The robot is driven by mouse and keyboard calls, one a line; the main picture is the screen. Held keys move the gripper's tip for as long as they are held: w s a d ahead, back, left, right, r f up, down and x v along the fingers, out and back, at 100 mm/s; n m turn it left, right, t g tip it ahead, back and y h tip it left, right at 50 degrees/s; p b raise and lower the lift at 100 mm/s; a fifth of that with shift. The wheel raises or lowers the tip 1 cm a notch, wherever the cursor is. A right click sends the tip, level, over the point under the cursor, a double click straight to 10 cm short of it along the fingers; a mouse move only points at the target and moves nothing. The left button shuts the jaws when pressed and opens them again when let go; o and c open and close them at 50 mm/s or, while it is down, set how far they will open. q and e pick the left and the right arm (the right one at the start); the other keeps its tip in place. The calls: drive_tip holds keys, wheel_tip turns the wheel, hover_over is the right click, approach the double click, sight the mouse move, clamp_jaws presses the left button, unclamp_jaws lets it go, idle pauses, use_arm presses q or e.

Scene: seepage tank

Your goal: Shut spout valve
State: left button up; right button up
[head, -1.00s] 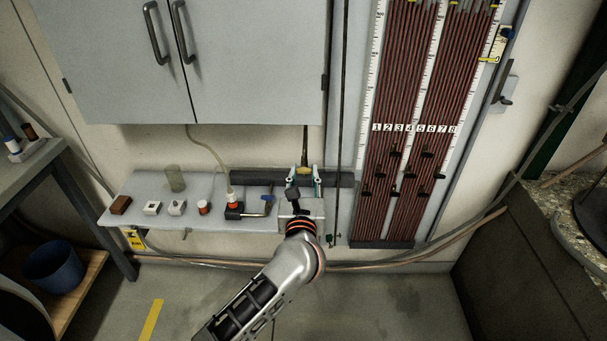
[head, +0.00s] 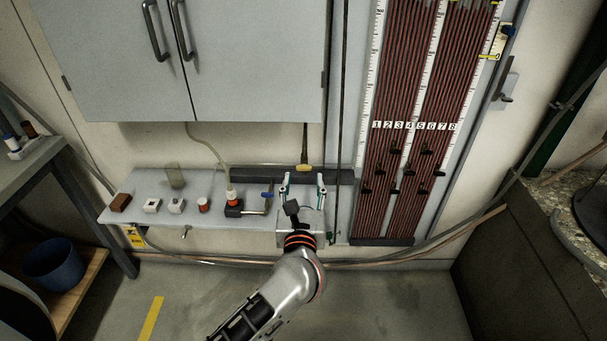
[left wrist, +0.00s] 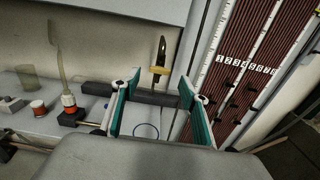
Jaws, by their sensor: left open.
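A small valve with a blue handle (head: 267,195) sits on the grey shelf at the right of a black block (head: 234,210). A bent metal pipe (head: 259,211) lies beside the handle; I take this to be the spout valve. The handle looks roughly level, but it is too small to tell whether the valve is open. My left gripper (head: 302,184) is open and empty, to the right of the handle and apart from it. Its teal-lined fingers also show in the left wrist view (left wrist: 160,95), where the blue handle is not clearly visible. My right gripper is out of view.
A yellow-ended tool (head: 303,168) hangs behind my fingers. A hose rises from a red-and-white fitting (head: 231,198) on the block. Several small items, including a brown block (head: 120,202), stand at the left. A tube panel (head: 400,150) stands at the right; cabinet doors (head: 250,60) hang above.

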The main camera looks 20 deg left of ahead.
use_arm(q)
drive_tip(key=v, duration=0.7)
drive_tip(key=shift+s, duration=0.4)
drive_tip(key=shift+d, duration=0.1)
